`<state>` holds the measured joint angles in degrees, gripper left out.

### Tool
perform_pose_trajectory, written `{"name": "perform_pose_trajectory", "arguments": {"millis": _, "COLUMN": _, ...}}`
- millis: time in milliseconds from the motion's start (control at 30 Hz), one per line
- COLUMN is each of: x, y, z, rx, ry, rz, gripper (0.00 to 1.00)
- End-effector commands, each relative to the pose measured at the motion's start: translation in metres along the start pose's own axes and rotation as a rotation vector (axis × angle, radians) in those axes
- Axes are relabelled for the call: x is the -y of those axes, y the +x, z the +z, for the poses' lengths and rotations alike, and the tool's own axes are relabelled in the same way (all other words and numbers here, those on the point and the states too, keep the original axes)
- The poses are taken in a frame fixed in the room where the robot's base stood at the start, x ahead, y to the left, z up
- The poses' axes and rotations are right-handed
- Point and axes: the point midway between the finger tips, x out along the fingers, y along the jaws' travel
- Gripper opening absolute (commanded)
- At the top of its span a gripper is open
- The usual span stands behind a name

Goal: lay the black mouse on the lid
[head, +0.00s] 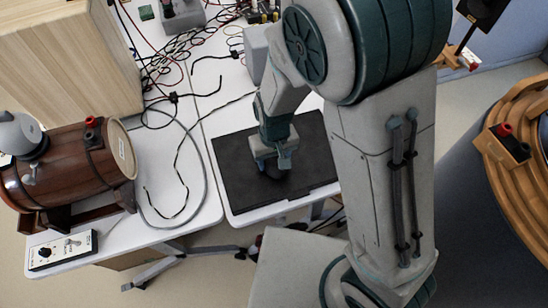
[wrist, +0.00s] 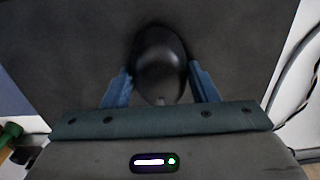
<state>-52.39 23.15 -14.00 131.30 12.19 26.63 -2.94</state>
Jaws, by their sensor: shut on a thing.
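The black mouse (wrist: 160,62) shows in the wrist view between the two blue fingers of my gripper (wrist: 160,88), which is shut on it. In the head view my gripper (head: 273,162) is low over the dark lid (head: 232,181), a flat black panel on the white table. The mouse is mostly hidden there beneath the fingers, a dark shape against the dark lid. In the wrist view the lid (wrist: 70,50) fills the background around the mouse. I cannot tell whether the mouse touches the lid or is just above it.
A wooden barrel (head: 62,172) stands on the table at the left, with a small switch box (head: 62,250) in front. Loose cables (head: 180,165) lie left of the lid. A pale wooden box (head: 70,60) stands at the back left. The lid is clear around my gripper.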

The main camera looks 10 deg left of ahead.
Motion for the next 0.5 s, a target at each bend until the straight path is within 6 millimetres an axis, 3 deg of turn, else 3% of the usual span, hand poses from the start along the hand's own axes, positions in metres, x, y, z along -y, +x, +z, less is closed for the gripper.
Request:
{"name": "perform_pose_trajectory", "arguments": {"millis": 333, "x": -0.0001, "y": 0.0046, "z": 0.0001, "rx": 0.0, "ry": 0.0, "rz": 0.0, "gripper": 0.3}}
{"name": "perform_pose_trajectory", "arguments": {"millis": 367, "x": 0.0, "y": 0.0036, "z": 0.0001, "rx": 0.0, "ry": 0.0, "rz": -0.001, "gripper": 0.59}}
{"name": "perform_pose_trajectory", "arguments": {"millis": 400, "x": 0.0, "y": 0.003, "z": 0.0001, "rx": 0.0, "ry": 0.0, "rz": 0.0, "gripper": 0.7}}
{"name": "perform_pose_trajectory", "arguments": {"millis": 433, "x": 0.0, "y": 0.003, "z": 0.0001, "rx": 0.0, "ry": 0.0, "rz": 0.0, "gripper": 0.75}}
{"name": "perform_pose_trajectory", "arguments": {"millis": 500, "x": 0.0, "y": 0.0029, "z": 0.0001, "rx": 0.0, "ry": 0.0, "rz": 0.0, "gripper": 0.75}}
